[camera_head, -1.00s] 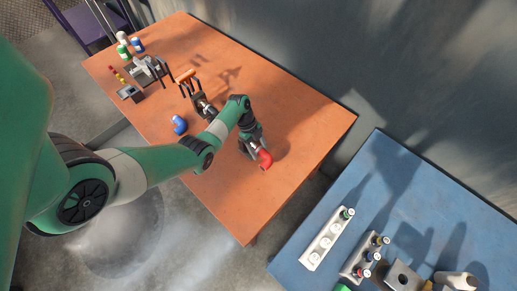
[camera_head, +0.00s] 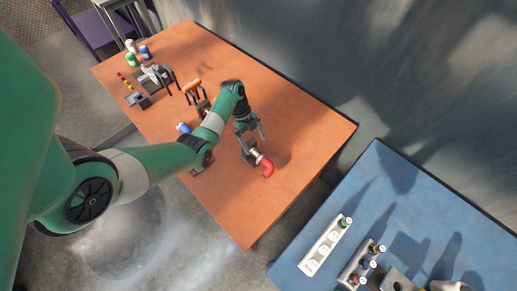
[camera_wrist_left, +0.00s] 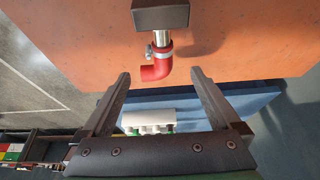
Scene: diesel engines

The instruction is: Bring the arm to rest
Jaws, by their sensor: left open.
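My left gripper (camera_head: 254,131) is open and empty above the orange-brown table (camera_head: 235,215). A red elbow hose (camera_head: 266,168) sits on a metal pipe that comes out of a dark block (camera_head: 247,150) on that table. The gripper is apart from the hose, further back in the head view. In the left wrist view the open fingers (camera_wrist_left: 160,76) point toward the red hose (camera_wrist_left: 158,68), with nothing between them. My right gripper is in neither view.
A blue piece (camera_head: 184,127) is partly hidden by my arm. An orange bar on dark posts (camera_head: 192,86) and small cans (camera_head: 131,45) stand further back. A blue table (camera_head: 375,175) at right holds a white holder (camera_head: 325,246). The orange table's front right is clear.

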